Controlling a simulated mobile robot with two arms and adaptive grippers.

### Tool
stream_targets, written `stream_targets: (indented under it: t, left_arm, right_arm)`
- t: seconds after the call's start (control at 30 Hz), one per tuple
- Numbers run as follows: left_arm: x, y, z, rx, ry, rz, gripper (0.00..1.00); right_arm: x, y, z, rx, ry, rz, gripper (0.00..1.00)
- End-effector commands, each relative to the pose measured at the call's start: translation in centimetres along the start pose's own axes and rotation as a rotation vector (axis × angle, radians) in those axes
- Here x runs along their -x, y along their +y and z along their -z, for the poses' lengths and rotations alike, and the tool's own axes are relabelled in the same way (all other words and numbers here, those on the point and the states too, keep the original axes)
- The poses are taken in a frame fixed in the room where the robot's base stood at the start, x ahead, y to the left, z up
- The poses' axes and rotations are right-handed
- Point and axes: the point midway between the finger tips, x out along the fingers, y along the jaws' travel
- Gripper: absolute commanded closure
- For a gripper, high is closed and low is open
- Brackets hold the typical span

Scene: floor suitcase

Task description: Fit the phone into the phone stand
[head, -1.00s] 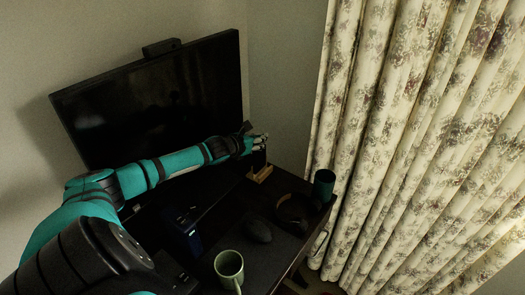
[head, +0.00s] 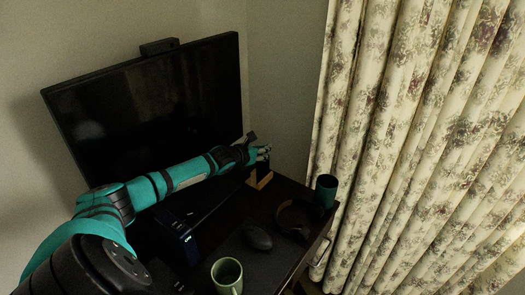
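The phone stand (head: 260,182) is a small light-wood piece on the dark desk, near the right end of the monitor. A dark upright slab, which looks like the phone (head: 263,168), rises from the stand. Its lower end is at the wood, but I cannot tell how well it is seated. My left gripper (head: 264,153) is at the top of the slab, with its fingers very small in the view. I cannot tell whether they are closed on it or apart. My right gripper is not in view.
A large black monitor (head: 150,105) stands behind my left arm. On the desk are a teal cup (head: 326,190), dark headphones (head: 294,218), a dark mouse (head: 257,238), a green mug (head: 227,275) and a dark blue box (head: 178,238). A patterned curtain (head: 420,140) hangs at right.

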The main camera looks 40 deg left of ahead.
Motion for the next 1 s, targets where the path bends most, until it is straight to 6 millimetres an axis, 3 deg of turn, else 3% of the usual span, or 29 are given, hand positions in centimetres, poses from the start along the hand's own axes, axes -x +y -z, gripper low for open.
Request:
stream_targets:
  t: [0.03,0.17,0.53,1.0]
  left_arm:
    - [0.0,0.0,0.0,0.000,0.001,0.000,0.80]
    - [0.0,0.0,0.0,0.000,0.001,0.000,0.64]
    - [0.4,0.0,-0.1,0.000,0.002,0.000,0.64]
    - [6.4,-0.1,0.0,-0.005,0.005,0.001,0.64]
  right_arm:
    - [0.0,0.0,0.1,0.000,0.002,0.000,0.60]
    - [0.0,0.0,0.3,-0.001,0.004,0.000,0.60]
    - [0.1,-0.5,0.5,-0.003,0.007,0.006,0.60]
    - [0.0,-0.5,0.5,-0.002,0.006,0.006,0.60]
